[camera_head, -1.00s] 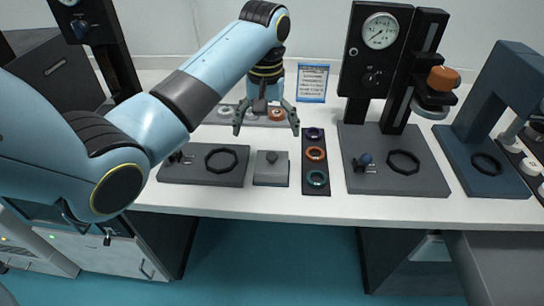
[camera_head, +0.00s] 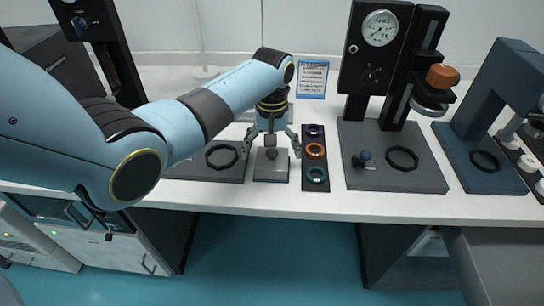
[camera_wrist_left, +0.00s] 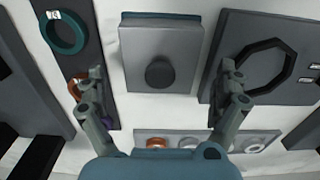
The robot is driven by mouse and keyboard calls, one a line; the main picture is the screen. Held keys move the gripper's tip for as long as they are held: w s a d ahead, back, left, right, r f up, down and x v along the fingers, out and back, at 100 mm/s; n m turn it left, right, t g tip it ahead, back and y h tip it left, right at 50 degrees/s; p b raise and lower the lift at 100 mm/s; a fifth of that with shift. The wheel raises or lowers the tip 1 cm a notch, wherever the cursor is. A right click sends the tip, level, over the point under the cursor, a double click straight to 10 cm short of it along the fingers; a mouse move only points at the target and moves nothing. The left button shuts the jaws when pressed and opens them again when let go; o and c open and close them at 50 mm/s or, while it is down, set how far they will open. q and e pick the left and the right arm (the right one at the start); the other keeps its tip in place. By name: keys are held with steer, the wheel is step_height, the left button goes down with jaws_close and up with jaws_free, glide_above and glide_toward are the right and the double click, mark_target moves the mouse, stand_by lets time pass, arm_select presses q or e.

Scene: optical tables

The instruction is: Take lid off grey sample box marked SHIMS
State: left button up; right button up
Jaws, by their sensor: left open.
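The grey sample box (camera_head: 271,170) stands on the white table with its lid on. The lid is a flat grey plate with a dark round knob. In the left wrist view the lid (camera_wrist_left: 142,48) and its knob (camera_wrist_left: 160,72) lie between and ahead of the fingers. The box's marking cannot be read. My left gripper (camera_head: 271,153) is open and empty, over the box, its fingers spread on either side of the knob; it also shows in the left wrist view (camera_wrist_left: 165,82). My right gripper is not in view.
A dark tray (camera_head: 315,178) with several coloured rings stands close to the box's right. A grey plate with a black ring (camera_head: 221,157) is close on its left. A gauge stand (camera_head: 380,90) rises further right. Table shows bare in front.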

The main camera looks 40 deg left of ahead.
arm_select(q)
steer(key=c, duration=1.1)
steer(key=shift+s+d, duration=0.1)
steer(key=shift+s, duration=0.05)
jaws_close()
steer(key=shift+f, duration=0.1)
